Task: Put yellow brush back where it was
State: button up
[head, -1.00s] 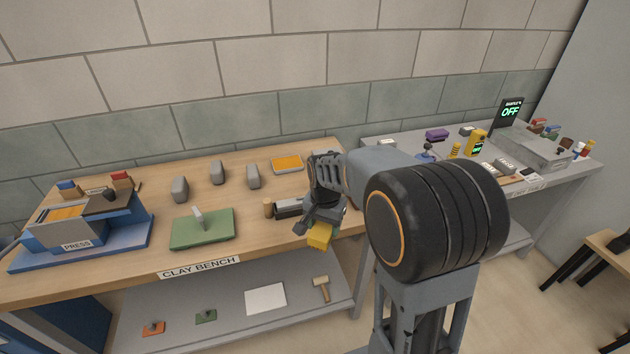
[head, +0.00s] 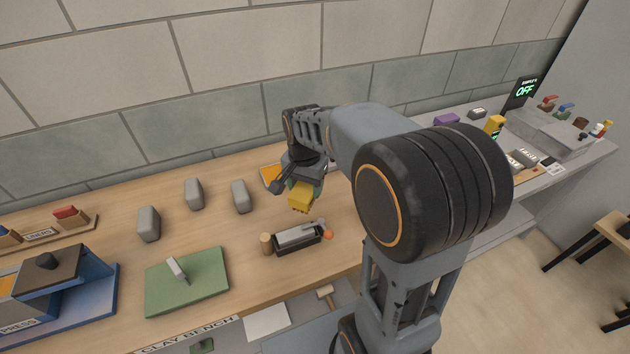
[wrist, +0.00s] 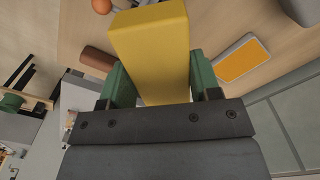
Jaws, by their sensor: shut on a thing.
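My gripper (head: 296,184) is shut on the yellow brush (head: 300,197), seen as a yellow block below the fingers in the head view. In the wrist view the yellow brush (wrist: 152,50) sits between the two green finger pads and points away from the camera. My gripper holds it above the wooden clay bench (head: 215,310), behind the dark grey mould tray (head: 297,241). Any bristles on the brush cannot be made out.
A tray with an orange top (head: 269,174) lies behind my gripper, partly hidden. Several grey blocks (head: 194,193) stand to the left. A green board (head: 187,282) with a tool on it, a blue press (head: 60,295) and a wooden cylinder (head: 266,243) share the bench.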

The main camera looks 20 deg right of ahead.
jog(key=shift+w+d+f+p, duration=0.6)
jog(key=shift+w+d+f, duration=1)
jog(key=shift+w, duration=0.2)
jog(key=shift+w+d+f+p, duration=0.55)
jog(key=shift+w+d+f, duration=0.9)
jog(key=shift+w+f, duration=0.3)
jog(key=shift+w+d+f+p, duration=0.6)
jog(key=shift+w+d+f, duration=1)
jog(key=shift+w, duration=0.25)
jog(key=shift+f, duration=1.5)
jog(key=shift+f, duration=0.1)
jog(key=o, duration=0.9)
jog(key=shift+a, duration=0.1)
